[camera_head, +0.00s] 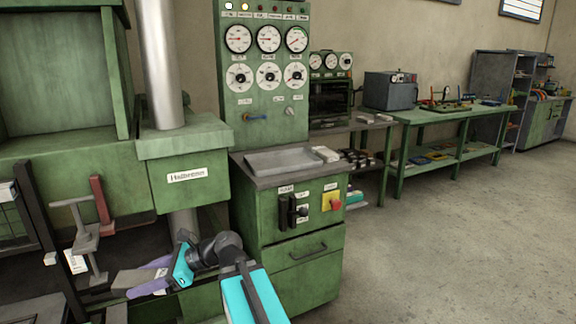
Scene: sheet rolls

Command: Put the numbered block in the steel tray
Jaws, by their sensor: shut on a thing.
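My gripper (143,283), with purple fingers and a teal body, is at the lower left, pointing left. It is shut on a light grey block (138,277), which shows between the fingers. No number can be read on it from here, so I cannot tell for sure that it is the numbered block. The steel tray (283,158) is a shallow grey tray on top of the green control cabinet, up and to the right of my gripper. Its visible floor looks empty. My gripper is well apart from the tray.
A white block (325,154) lies right of the tray. The gauge panel (266,75) rises behind it. A green box (185,165) with a pipe stands left of the cabinet. A grey stand (86,240) and red bar (102,205) are near my gripper. The floor at right is clear.

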